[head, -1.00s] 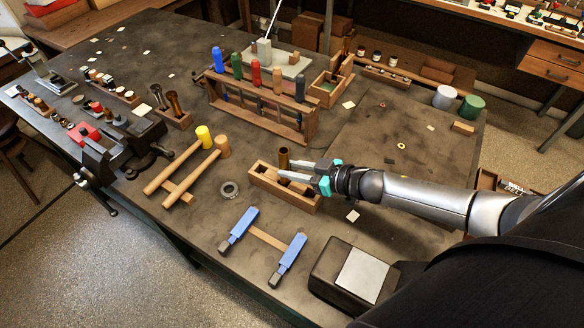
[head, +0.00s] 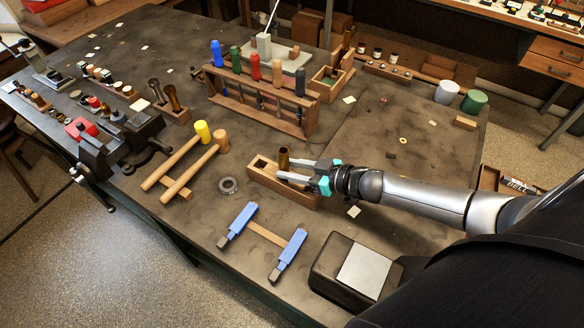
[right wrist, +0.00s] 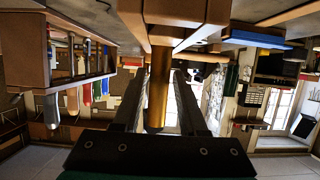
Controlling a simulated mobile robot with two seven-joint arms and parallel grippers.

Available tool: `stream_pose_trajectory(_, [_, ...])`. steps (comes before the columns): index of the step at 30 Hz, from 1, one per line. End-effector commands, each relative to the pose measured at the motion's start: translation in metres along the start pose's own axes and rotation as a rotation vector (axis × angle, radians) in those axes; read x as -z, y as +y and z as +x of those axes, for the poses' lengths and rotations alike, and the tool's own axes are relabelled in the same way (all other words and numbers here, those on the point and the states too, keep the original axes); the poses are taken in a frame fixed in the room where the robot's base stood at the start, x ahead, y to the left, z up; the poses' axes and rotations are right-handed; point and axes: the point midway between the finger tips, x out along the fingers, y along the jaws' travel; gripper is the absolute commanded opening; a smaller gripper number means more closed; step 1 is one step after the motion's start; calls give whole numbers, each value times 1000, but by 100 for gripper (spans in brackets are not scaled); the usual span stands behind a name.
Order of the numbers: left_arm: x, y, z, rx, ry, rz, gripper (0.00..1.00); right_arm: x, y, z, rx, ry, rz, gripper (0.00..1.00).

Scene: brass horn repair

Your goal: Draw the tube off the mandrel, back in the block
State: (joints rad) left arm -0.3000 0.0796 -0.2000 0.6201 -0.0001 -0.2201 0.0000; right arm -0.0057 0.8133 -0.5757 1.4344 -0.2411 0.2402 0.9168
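The brass tube (head: 284,157) stands upright at the wooden block (head: 298,198) near the middle of the bench, its lower part hidden. My right gripper (head: 287,172) reaches in from the right, low over the block, with its two fingers at the tube. In the right wrist view, which looks upside down, the tube (right wrist: 160,88) runs between the spread fingers, with a gap visible at its right side. I cannot make out which thing is the mandrel; a dark vise (head: 122,140) is clamped at the bench's left edge. My left gripper is not in view.
Two mallets (head: 185,160) and a dark ring (head: 228,185) lie left of the block. A rack of colored-handled tools (head: 262,108) stands behind it. The bench right of the rack is mostly clear.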

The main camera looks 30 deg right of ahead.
Motion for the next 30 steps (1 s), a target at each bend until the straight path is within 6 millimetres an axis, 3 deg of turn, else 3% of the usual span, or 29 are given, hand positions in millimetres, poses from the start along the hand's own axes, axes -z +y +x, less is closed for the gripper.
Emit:
stream_pose_trajectory(6, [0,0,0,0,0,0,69,0,0,0,0,0,-1,65])
stream_pose_trajectory(17, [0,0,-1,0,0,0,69,-1,0,-6,-1,-3,0,65])
stream_pose_trajectory(30, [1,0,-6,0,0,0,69,-1,0,-62,0,-5,0,65])
